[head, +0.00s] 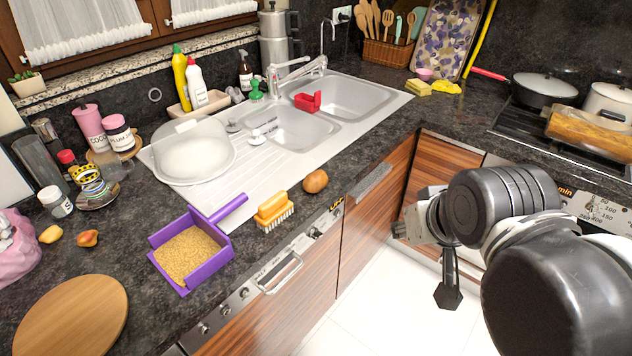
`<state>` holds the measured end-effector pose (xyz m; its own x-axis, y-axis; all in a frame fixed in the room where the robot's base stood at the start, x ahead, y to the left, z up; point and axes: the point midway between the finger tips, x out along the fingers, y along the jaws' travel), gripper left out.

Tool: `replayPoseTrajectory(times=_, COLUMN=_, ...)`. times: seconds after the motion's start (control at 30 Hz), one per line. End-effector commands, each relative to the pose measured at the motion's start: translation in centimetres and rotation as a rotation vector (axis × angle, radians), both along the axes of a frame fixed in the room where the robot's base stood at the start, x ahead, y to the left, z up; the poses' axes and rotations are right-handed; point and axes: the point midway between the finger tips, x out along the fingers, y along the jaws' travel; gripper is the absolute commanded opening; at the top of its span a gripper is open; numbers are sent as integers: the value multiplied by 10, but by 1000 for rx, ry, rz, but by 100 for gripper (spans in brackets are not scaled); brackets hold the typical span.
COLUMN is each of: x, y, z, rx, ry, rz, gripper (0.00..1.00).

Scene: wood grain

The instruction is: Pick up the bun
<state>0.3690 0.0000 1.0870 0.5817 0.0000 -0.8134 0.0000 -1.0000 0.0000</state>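The bun (315,181), small, round and brown, sits in the head view on the dark countertop near its front edge. It is just right of an orange brush and in front of the sink. My gripper (400,229) is at the left end of my arm, to the right of the bun and lower in the picture, in front of the cabinet doors. It is clearly apart from the bun. Its fingers are small and partly hidden by the arm, so I cannot tell whether they are open or shut.
The orange brush (273,211) and a purple dustpan (226,252) with grainy contents lie left of the bun. The sink (290,128) is behind it. A round wooden board (70,318) lies at front left. Counter right of the bun is clear.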

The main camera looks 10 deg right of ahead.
Motion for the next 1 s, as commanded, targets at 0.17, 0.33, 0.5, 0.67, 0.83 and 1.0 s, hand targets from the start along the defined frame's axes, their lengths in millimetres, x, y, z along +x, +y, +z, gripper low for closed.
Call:
replayPoseTrajectory(times=0.17, x=0, y=0, z=0, rx=0, ry=0, rz=0, gripper=0)
replayPoseTrajectory(times=0.33, x=0, y=0, z=0, rx=0, ry=0, rz=0, gripper=1)
replayPoseTrajectory(times=0.5, x=0, y=0, z=0, rx=0, ry=0, rz=0, gripper=24)
replayPoseTrajectory(times=0.67, x=0, y=0, z=0, rx=0, ry=0, rz=0, gripper=45)
replayPoseTrajectory(times=0.83, x=0, y=0, z=0, rx=0, ry=0, rz=0, gripper=63)
replayPoseTrajectory(times=1.0, x=0, y=0, z=0, rx=0, ry=0, rz=0, gripper=63)
